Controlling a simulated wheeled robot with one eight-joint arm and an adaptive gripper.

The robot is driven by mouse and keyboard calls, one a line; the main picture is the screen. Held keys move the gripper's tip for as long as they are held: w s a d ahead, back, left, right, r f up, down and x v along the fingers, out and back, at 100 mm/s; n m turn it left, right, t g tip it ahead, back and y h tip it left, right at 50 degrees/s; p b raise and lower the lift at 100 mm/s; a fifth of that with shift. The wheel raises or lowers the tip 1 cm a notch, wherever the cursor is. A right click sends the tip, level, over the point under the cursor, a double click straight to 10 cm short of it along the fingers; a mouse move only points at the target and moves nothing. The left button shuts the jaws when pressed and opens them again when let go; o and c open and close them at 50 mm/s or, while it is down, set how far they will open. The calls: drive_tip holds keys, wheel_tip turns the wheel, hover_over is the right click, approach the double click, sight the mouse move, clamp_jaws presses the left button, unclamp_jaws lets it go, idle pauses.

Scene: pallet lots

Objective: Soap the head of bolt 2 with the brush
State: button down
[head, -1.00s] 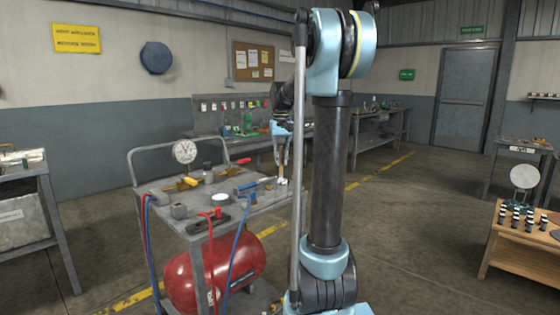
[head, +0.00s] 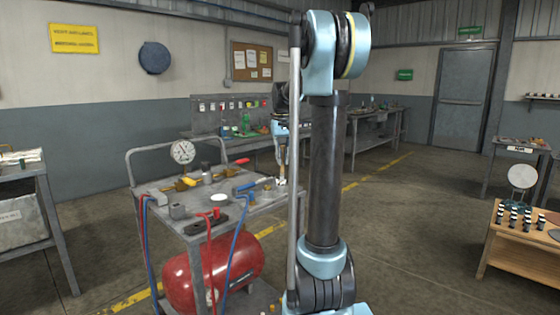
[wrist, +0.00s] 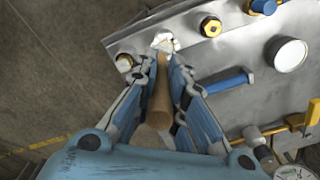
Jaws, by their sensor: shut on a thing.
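My gripper (wrist: 165,68) is shut on the brush, whose wooden handle (wrist: 159,100) runs between the fingers. The brush's white tip (wrist: 164,42) is over the edge of the metal cart top, in the wrist view. I cannot tell which is bolt 2, or whether the tip touches anything. In the head view, my gripper (head: 281,152) is over the cart's far right corner.
The cart top (head: 225,207) also holds a white round dish (wrist: 287,53), a blue-handled tool (wrist: 222,83), a pressure gauge (head: 183,152) and yellow-handled valves. A red tank (head: 205,275) lies below. Open floor is right of the cart.

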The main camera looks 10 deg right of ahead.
drive_tip(key=shift+s+a, duration=0.15)
drive_tip(key=shift+s+a, duration=0.15)
drive_tip(key=shift+a, duration=0.05)
idle(0.3)
drive_tip(key=shift+s+a, duration=0.2)
drive_tip(key=shift+a, duration=0.2)
drive_tip(key=shift+r, duration=0.1)
idle(0.4)
wheel_tip(320, 180, up, 7)
idle(0.9)
